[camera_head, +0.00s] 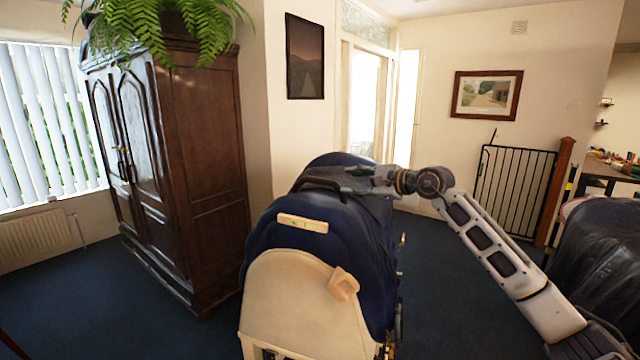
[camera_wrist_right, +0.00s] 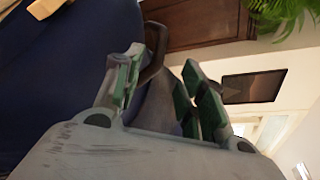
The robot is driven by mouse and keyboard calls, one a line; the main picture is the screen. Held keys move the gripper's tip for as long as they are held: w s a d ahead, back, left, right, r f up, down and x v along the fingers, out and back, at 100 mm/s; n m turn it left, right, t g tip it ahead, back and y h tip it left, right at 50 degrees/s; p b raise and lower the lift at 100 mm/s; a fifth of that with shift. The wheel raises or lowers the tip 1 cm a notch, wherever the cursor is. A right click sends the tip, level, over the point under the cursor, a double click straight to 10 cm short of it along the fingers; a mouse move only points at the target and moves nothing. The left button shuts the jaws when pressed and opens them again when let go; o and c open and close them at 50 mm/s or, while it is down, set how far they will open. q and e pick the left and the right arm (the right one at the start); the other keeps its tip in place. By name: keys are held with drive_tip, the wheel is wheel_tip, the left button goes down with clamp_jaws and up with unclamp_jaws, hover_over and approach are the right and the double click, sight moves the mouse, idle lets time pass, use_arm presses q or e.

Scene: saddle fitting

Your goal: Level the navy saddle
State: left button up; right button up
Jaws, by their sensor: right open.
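The navy saddle (camera_head: 277,251) sits on a stand with a cream end panel (camera_head: 300,305), in the middle of the head view. A small pale spirit level (camera_head: 303,223) lies across the saddle, its right end a little lower in the picture. The bubble is too small to read. A brown curved handle (camera_head: 318,184) is at the saddle's top. My right gripper (camera_head: 338,176) is open at this handle. In the right wrist view the handle (camera_wrist_right: 153,55) shows at the open fingers (camera_wrist_right: 163,85); contact cannot be told. My left gripper is out of view.
A tan block (camera_head: 343,284) is at the right of the cream panel. A dark wooden wardrobe (camera_head: 200,170) stands to the left. A black gate (camera_head: 513,190) and a dark covered piece (camera_head: 600,255) are to the right. Blue carpet (camera_head: 140,325) is clear at front left.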

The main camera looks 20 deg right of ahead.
sight(325, 182)
drive_tip(key=shift+p+x, duration=0.75)
drive_tip(key=shift+x, duration=2.35)
drive_tip(key=shift+w+a+f, duration=0.1)
drive_tip(key=shift+w+a, duration=0.3)
drive_tip(key=shift+w, duration=0.2)
drive_tip(key=shift+p+x, duration=0.5)
drive_tip(key=shift+x, duration=2.05)
drive_tip(key=shift+w+a+f+p, duration=0.15)
drive_tip(key=shift+w+p, duration=0.15)
drive_tip(key=shift+w, duration=0.1)
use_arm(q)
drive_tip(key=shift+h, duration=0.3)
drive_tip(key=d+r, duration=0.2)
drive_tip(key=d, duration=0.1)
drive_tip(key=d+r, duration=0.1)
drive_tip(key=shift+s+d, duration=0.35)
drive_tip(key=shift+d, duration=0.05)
